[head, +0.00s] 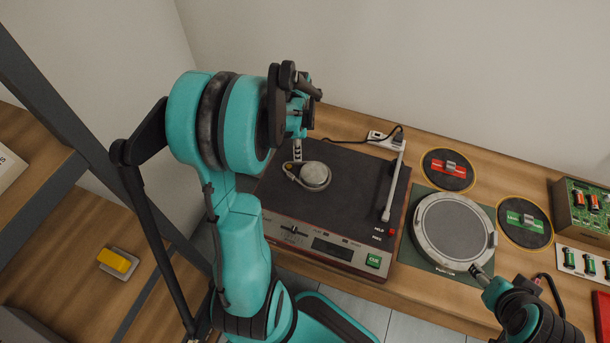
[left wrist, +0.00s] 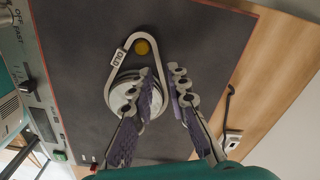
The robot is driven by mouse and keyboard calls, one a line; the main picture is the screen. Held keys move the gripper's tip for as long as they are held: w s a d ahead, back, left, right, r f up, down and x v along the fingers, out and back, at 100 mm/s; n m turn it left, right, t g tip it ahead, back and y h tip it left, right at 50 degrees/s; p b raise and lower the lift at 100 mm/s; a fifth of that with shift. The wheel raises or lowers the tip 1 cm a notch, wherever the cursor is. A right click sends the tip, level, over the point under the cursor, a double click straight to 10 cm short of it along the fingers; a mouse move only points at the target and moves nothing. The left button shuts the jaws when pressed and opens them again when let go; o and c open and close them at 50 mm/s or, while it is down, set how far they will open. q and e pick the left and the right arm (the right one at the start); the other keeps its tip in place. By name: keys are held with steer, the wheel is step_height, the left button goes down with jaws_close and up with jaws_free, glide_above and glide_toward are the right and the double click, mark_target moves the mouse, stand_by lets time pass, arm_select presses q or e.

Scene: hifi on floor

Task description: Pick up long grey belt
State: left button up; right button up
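A pale grey belt (left wrist: 113,68) with an "OLD" tag loops around a small yellow-topped pulley (left wrist: 142,47) and a round silver hub (left wrist: 124,90) on the dark deck of the turntable (head: 335,195). In the head view the belt (head: 290,176) shows beside the hub. My left gripper (left wrist: 160,78) points down over the deck. Its fingers are apart, with the belt's right-hand strand seen between them; I cannot tell whether they touch it. In the head view the left gripper (head: 298,150) is just behind the hub. My right gripper (head: 479,271) is at the near edge of a round platter (head: 425,245).
The platter lies on a green mat right of the turntable. Round dark pads hold a red item (head: 450,168) and a green item (head: 527,222). A tonearm (head: 393,185) stands at the deck's right. A circuit board (head: 588,208) is far right. A yellow block (head: 115,261) lies lower left.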

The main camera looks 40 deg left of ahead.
arm_select(q)
step_height(320, 180, down, 4)
steer(key=shift+w+d+r+b, duration=0.1)
steer(key=shift+d+b, duration=0.05)
steer(key=shift+b, duration=0.5)
steer(key=shift+r, duration=0.1)
jaws_close()
